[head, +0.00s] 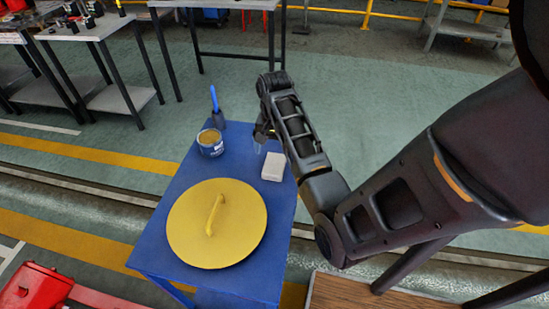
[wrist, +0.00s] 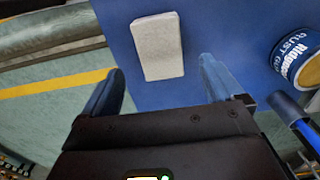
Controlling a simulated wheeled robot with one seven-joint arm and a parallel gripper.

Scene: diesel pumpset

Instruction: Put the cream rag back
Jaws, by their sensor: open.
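The cream rag (head: 273,166), a folded pale block, lies flat on the blue table (head: 163,238) near its right edge. In the wrist view the rag (wrist: 158,47) lies on the blue top beyond the fingertips, between their lines. My gripper (head: 260,142) is over the far part of the table, up and slightly left of the rag in the head view. Its two blue fingers (wrist: 160,85) are spread with nothing between them, apart from the rag. My own arm partly hides the gripper in the head view.
A round yellow lid (head: 190,232) with a handle covers the near part of the table. A blue-labelled tin (head: 210,147) and a blue-handled brush (head: 216,107) stand at its far left. Grey workbenches (head: 90,27) stand behind. A red object (head: 35,290) is at lower left.

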